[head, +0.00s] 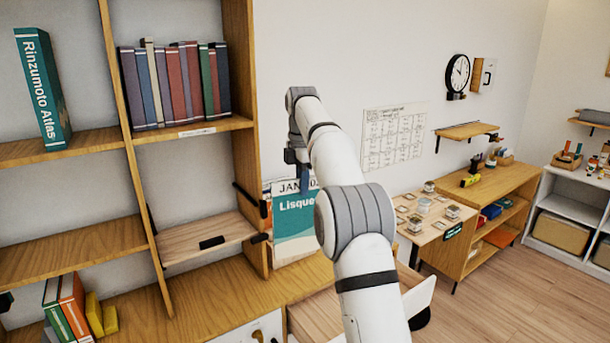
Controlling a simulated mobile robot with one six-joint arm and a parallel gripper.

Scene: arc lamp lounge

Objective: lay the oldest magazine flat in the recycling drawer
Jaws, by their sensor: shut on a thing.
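A teal and white magazine (292,232) hangs upright in the middle of the head view. Its cover reads "JAN" with a partly hidden number, and "Lisque..." below. My gripper (304,180) is shut on its top edge; my arm covers its right side. An open drawer (312,312) with a pale front panel (419,296) shows below, partly behind my arm. I see no label on it, and its inside is mostly hidden. A sliver of something orange and pale (267,197) shows at the magazine's left edge; I cannot tell what it is.
A wooden bookcase (240,60) with a row of books (175,85) and a tilted wooden panel (205,238) stands close on the left. A small table (436,224) with little containers and a low wooden shelf unit (490,190) stand on the right. The floor (510,300) at front right is clear.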

